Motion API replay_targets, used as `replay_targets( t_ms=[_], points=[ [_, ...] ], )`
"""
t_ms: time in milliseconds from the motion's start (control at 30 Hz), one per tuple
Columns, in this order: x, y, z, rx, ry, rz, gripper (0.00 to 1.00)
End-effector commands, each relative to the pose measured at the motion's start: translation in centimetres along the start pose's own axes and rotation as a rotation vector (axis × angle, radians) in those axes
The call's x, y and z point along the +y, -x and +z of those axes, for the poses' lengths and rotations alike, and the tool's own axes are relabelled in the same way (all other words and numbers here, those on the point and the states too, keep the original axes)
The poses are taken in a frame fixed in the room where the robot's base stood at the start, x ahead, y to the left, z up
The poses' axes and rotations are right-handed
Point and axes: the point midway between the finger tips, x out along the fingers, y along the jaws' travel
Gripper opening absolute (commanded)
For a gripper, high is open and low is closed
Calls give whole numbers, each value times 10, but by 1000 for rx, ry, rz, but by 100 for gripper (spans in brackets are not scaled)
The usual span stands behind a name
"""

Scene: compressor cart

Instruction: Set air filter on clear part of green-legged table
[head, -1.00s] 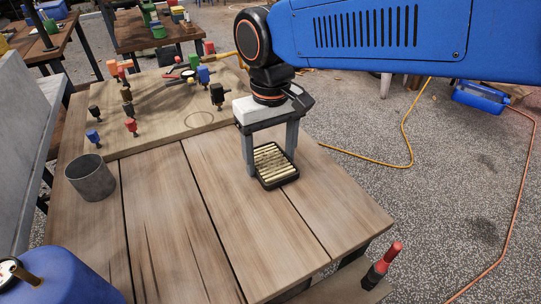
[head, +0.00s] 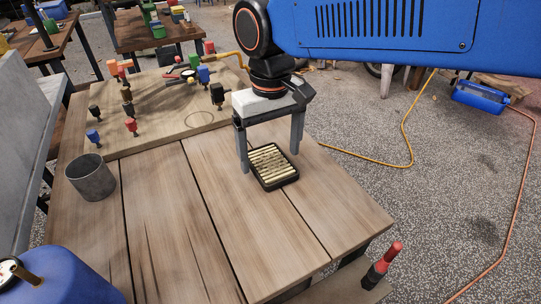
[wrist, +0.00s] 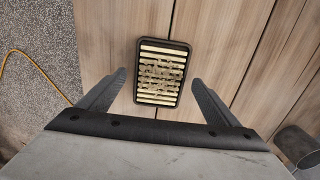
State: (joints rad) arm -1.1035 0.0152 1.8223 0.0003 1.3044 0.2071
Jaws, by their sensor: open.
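The air filter (head: 273,166) is a dark-framed rectangle with pale pleats. It lies flat on the wooden table (head: 180,235), right of the middle. In the wrist view the filter (wrist: 162,72) is centred just beyond the fingertips. My gripper (head: 270,157) is open, its two fingers pointing down above and around the far end of the filter, and nothing is held. In the wrist view my gripper (wrist: 158,80) has its fingers spread wide, one on each side, apart from the filter. The colour of this table's legs is mostly hidden.
A grey metal cup (head: 91,177) stands at the table's left. A board (head: 160,136) with several coloured fittings lies at the back. A blue container (head: 62,278) is at the lower left. Another table (head: 150,32) stands behind. The table's front middle is bare.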

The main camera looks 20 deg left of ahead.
Motion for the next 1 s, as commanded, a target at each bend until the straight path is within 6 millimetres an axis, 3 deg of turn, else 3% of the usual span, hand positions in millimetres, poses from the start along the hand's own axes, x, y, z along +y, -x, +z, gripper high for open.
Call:
replay_targets(
  t_ms=[300,500,700,1000],
  points=[
    [0,61,0,2,0,0,85],
    [0,90,0,1,0,0,85],
    [0,103,0,0,0,0,85],
    [3,104,1,2,-5,0,85]
  ],
)
